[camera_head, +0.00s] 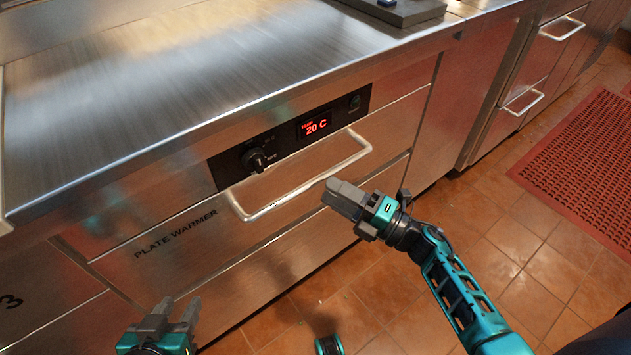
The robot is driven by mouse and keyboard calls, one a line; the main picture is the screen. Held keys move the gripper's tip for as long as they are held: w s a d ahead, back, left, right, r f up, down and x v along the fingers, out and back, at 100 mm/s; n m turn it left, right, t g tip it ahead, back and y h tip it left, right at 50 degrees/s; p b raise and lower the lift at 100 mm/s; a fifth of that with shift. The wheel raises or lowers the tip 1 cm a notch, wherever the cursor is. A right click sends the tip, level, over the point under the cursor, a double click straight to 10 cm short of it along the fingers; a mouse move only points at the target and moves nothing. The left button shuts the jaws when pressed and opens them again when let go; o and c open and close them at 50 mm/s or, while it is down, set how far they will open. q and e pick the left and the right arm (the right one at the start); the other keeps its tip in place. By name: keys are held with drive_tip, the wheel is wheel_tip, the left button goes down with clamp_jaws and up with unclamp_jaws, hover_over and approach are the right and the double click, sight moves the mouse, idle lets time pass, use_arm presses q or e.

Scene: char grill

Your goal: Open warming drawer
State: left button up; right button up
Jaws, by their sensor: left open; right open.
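The warming drawer (188,262), labelled "PLATE WARMER", is a steel front below the counter and appears shut, flush with the cabinet. Its long bar handle (290,197) stands out from the upper part of the front. My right gripper (335,194) is open, in front of the handle's right half and slightly below the bar. I cannot tell whether it touches the handle. My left gripper (178,308) is open and empty at the bottom left, below the handle and in front of the lower cabinet front.
A black control panel (285,140) with a knob and a red "20 C" display sits above the handle. The steel counter (200,80) overhangs the drawer. More drawers with handles (523,102) stand at the right. A red mat (585,160) lies on the tiled floor (500,220).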

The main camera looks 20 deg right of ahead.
sight(316, 180)
drive_tip(key=x, duration=0.5)
clamp_jaws()
idle(0.4)
